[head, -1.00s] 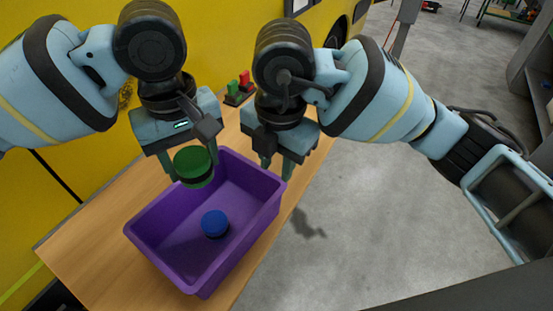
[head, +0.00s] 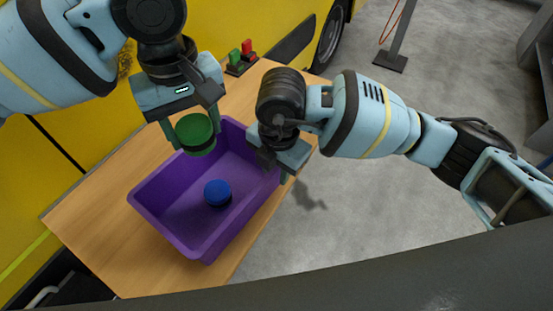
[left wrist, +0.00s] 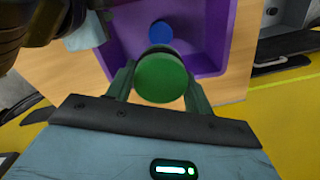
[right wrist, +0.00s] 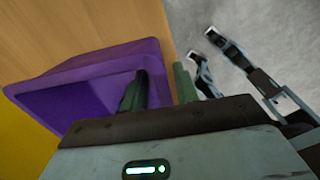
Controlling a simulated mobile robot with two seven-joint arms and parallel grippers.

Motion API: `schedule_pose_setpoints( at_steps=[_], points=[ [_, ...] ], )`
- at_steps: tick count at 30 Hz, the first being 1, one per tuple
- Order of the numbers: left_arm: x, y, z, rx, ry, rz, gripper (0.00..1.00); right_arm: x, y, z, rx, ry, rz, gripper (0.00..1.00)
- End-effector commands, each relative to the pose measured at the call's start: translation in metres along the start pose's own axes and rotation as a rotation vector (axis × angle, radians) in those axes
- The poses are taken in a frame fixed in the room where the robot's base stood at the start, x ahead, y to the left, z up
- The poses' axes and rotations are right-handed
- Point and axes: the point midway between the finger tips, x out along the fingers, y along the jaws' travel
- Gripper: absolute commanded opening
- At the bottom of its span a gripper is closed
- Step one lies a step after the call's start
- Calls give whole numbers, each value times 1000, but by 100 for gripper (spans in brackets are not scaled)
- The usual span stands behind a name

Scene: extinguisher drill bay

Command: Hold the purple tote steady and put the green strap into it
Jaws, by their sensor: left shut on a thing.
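The purple tote (head: 158,216) stands on the wooden table, with a blue roll (head: 217,192) on its floor. My left gripper (head: 195,138) is shut on the green strap (head: 194,130), a round roll, and holds it above the tote's far-left side. The strap also shows between the fingers in the left wrist view (left wrist: 161,78). My right gripper (right wrist: 162,86) is open at the tote's right wall, one finger inside and one outside, with the rim between them. In the head view its wrist mostly hides its fingers (head: 287,170).
The wooden table (head: 92,205) has bare surface left of the tote. A small stand with green and red pieces (head: 241,60) is at the table's far end. A yellow vehicle (head: 65,155) stands along the left. Grey floor (head: 350,215) lies to the right.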

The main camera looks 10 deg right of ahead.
Motion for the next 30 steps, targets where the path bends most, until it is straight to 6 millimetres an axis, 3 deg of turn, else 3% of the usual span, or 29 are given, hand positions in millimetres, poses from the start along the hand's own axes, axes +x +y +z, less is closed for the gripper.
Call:
schedule_pose_setpoints(
  at_steps=[8, 15, 30],
  points=[
    [-1, 0, 0, 0, 1, 1, 23, 1, 0, 0, 0, 0, -1, 30],
    [-1, 0, 0, 0, 1, 1, 23, 1, 0, 0, 1, 0, -1, 0],
    [9, 0, 0, 0, -1, 0, 23, 1, 0, 0, 1, 0, 0, 0]
  ],
)
